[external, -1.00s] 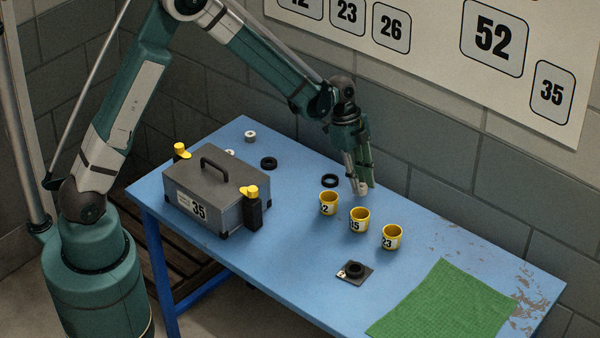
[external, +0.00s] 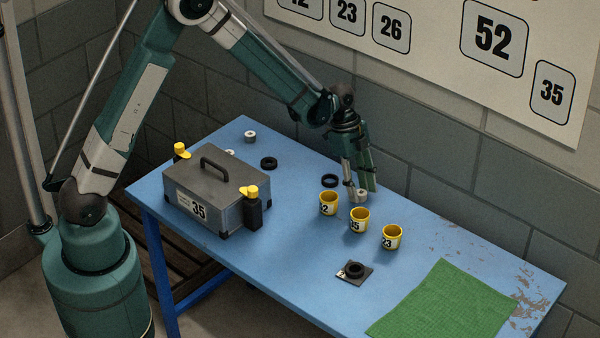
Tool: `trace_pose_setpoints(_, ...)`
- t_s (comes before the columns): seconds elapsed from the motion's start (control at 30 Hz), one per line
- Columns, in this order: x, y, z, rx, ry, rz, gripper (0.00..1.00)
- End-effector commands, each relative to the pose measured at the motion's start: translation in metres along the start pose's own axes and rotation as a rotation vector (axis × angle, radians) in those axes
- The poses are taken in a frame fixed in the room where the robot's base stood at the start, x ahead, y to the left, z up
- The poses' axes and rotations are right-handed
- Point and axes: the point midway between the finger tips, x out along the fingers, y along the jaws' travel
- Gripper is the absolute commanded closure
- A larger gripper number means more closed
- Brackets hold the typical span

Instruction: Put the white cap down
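The white cap (external: 359,196) sits behind the middle yellow cup (external: 359,220) and appears to rest on the blue table. My gripper (external: 359,186) points down over it. Its fingers are spread, one to the left of the cap and one to the right, with a gap showing between them. The cup in front stands close to the cap's lower edge, so the exact contact with the table is hard to see.
Yellow cups (external: 328,203) and (external: 392,237) flank the middle cup. A black ring (external: 330,181) lies left of my gripper. A grey case (external: 203,190) stands left. A black plate with a ring (external: 354,271) and a green mat (external: 443,300) lie in front.

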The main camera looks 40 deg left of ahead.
Motion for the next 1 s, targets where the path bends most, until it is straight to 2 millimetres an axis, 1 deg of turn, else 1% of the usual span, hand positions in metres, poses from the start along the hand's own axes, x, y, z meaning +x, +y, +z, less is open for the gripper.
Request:
trace_pose_setpoints(0.27,-0.002,0.0,-0.001,0.0,0.0,0.0,0.65)
trace_pose_setpoints(0.47,-0.014,0.0,-0.001,-0.001,0.0,0.0,0.65)
trace_pose_setpoints(0.67,-0.039,0.0,-0.001,-0.002,0.0,0.0,0.65)
trace_pose_setpoints(1.0,-0.091,0.0,-0.001,0.0,0.0,0.0,0.65)
